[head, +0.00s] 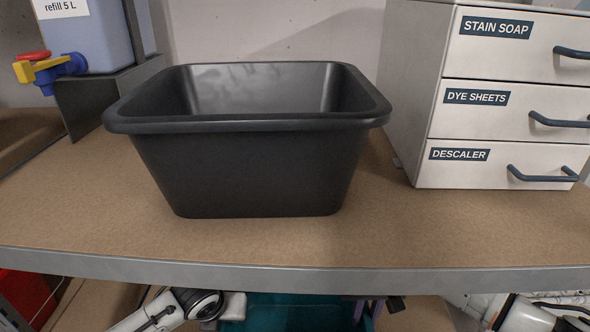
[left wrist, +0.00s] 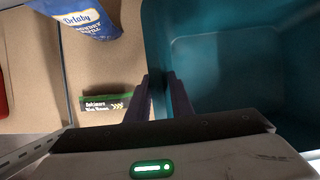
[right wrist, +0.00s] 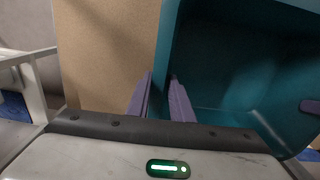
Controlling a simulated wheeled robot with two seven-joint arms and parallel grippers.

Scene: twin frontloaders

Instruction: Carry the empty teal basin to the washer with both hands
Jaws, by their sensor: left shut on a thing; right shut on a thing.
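The teal basin (head: 290,314) shows at the bottom of the head view, below the shelf edge and partly cut off. It fills the right of the left wrist view (left wrist: 155,35) and the right wrist view (right wrist: 172,40). The part of its inside that shows is empty. My left gripper (left wrist: 160,85) is shut on one wall of the basin, a finger on each side. My right gripper (right wrist: 160,85) is shut on another part of the wall; its purple fingers also show in the head view (head: 378,307). The washer is not recognisable in these frames.
A black tub (head: 255,170) stands on the brown shelf (head: 100,215) above. White drawers (head: 510,95) are on its right, a blue refill container (head: 95,35) on its left. In the left wrist view, a blue pouch (left wrist: 85,18) and a green-edged box (left wrist: 108,103) lie beside the basin.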

